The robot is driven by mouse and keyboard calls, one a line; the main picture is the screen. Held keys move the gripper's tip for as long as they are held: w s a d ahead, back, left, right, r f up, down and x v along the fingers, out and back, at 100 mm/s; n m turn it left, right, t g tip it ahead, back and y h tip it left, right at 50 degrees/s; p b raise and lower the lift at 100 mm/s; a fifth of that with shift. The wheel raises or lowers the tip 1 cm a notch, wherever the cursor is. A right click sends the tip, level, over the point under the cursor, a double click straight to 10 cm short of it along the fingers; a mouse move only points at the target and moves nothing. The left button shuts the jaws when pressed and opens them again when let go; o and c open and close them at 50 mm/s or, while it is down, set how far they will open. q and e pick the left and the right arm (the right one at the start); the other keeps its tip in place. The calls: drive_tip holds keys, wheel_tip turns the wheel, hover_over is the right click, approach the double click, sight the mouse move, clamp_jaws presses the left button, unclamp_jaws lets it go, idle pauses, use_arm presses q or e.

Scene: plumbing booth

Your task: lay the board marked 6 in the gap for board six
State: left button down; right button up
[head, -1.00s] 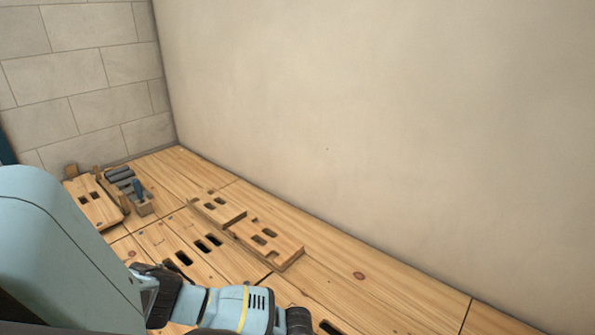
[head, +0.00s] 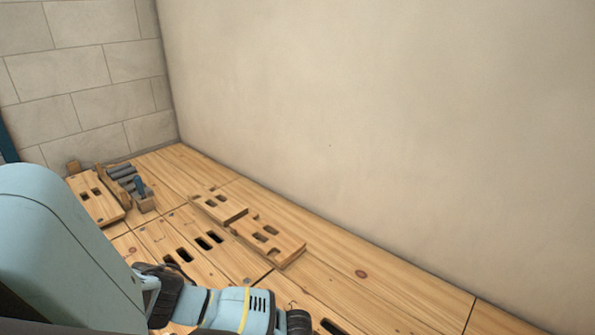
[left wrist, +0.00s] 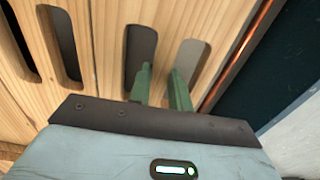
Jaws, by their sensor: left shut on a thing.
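In the left wrist view my left gripper (left wrist: 164,85) has its two green fingers at a pair of slots in a wooden board (left wrist: 100,65). It is shut on the bar of wood between those slots. No number can be read on this board, so I cannot tell whether it is board 6. A copper-coloured pipe (left wrist: 241,58) runs along the board's right side, with a dark gap (left wrist: 275,65) beyond it. In the head view my left arm comes in at the lower left, and its gripper cannot be made out. My right gripper is not in view.
Two loose slotted boards, one farther (head: 219,206) and one nearer (head: 268,240), lie on the plank floor by the plain wall. Floor along the wall at right is clear.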

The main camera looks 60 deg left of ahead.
use_arm(q)
drive_tip(key=shift+w+r, duration=0.1)
idle(0.6)
drive_tip(key=shift+f, duration=0.25)
drive_tip(key=c, duration=1.3)
unclamp_jaws()
drive_tip(key=shift+o, duration=0.5)
drive_tip(key=shift+r, duration=0.1)
